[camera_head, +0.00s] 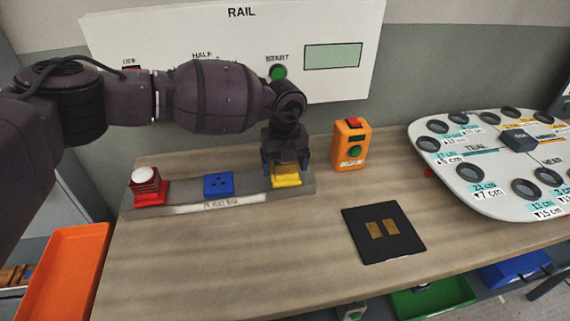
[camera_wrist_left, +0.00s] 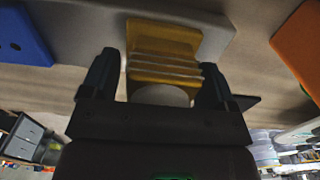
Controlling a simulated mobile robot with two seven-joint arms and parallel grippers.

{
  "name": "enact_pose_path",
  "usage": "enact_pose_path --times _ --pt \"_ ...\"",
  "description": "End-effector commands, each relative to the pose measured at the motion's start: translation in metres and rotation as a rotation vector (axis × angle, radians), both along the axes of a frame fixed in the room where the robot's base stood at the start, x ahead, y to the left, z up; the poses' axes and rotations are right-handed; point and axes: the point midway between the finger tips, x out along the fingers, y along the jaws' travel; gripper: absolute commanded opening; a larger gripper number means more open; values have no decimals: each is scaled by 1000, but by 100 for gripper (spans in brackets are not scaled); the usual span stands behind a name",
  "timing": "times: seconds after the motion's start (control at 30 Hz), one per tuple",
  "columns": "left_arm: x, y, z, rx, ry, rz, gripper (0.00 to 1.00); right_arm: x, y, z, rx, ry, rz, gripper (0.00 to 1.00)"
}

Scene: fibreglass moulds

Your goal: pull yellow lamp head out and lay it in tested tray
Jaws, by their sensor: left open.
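The yellow lamp head (camera_head: 286,179) sits at the right end of a grey bar (camera_head: 250,185) on the table. In the left wrist view, its ribbed yellow body (camera_wrist_left: 165,50) and pale round top (camera_wrist_left: 162,95) show between my fingers. My left gripper (camera_head: 286,165) is open and comes down over it; the fingers in the left wrist view (camera_wrist_left: 160,82) stand on both sides with gaps. Arm and fingers hide part of the lamp head in the head view. I cannot tell which tray is the tested one; no tray label is readable. My right gripper is not in view.
A red lamp (camera_head: 149,185) and a blue socket block (camera_head: 219,184) share the bar. An orange button box (camera_head: 350,145) stands close right. A black pad (camera_head: 384,235) lies in front. Orange (camera_head: 62,275), green (camera_head: 435,297) and blue (camera_head: 515,270) trays sit below the table's level.

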Motion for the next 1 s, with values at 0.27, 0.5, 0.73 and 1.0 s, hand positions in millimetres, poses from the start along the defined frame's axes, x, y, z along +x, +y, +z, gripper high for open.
enact_pose_path --times 0.27,0.5,0.73,1.0 --pt "0 0 -1 0 1 0 81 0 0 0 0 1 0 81" --pt "0 0 0 0 1 0 81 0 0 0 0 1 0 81" --pt "0 0 1 0 0 0 81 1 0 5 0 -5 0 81" --pt "0 0 -1 0 1 0 81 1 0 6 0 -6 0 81"
